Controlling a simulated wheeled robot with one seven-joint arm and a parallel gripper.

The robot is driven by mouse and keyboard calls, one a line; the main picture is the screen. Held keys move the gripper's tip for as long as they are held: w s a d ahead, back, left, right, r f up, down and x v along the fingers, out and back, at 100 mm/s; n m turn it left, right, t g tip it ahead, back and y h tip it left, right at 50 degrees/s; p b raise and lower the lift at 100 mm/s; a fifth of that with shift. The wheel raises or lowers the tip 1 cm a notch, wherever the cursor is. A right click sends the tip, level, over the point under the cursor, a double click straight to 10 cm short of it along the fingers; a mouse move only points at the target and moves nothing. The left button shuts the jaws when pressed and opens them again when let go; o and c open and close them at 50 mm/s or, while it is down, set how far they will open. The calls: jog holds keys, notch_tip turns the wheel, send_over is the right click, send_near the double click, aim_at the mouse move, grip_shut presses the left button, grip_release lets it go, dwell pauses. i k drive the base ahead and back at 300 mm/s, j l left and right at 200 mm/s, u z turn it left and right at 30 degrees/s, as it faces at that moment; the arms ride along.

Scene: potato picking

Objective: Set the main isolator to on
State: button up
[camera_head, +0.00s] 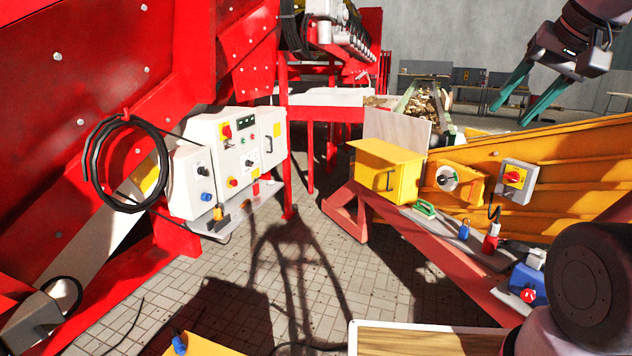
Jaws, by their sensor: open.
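A grey switch box (517,181) with a red rotary handle on a yellow plate (514,177) is mounted on the yellow machine side at the right.
A yellow box (386,171) and a round dial (446,178) are left of the grey switch box. A ledge below holds blue and red connectors (491,238). A coiled black cable (127,165) hangs at the left. Tiled floor (330,270) lies between the machines.

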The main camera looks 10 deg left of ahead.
aim_at(226, 129)
jog(key=i+l+u, duration=0.25)
jog(key=i+u, duration=0.2)
jog(key=i+l+u, duration=0.35)
jog(key=u, duration=0.15)
jog(key=i+l+u, duration=0.3)
jog(key=l+u, duration=0.15)
jog(key=i+l+u, duration=0.1)
jog(key=l, duration=0.15)
jog(key=i+l, duration=0.15)
jog(key=l, duration=0.15)
jog(key=i+l+z, duration=0.3)
jog(key=i, duration=0.6)
jog(key=i+j+z, duration=0.15)
jog(key=i+z, duration=0.15)
jog(key=i, duration=0.6)
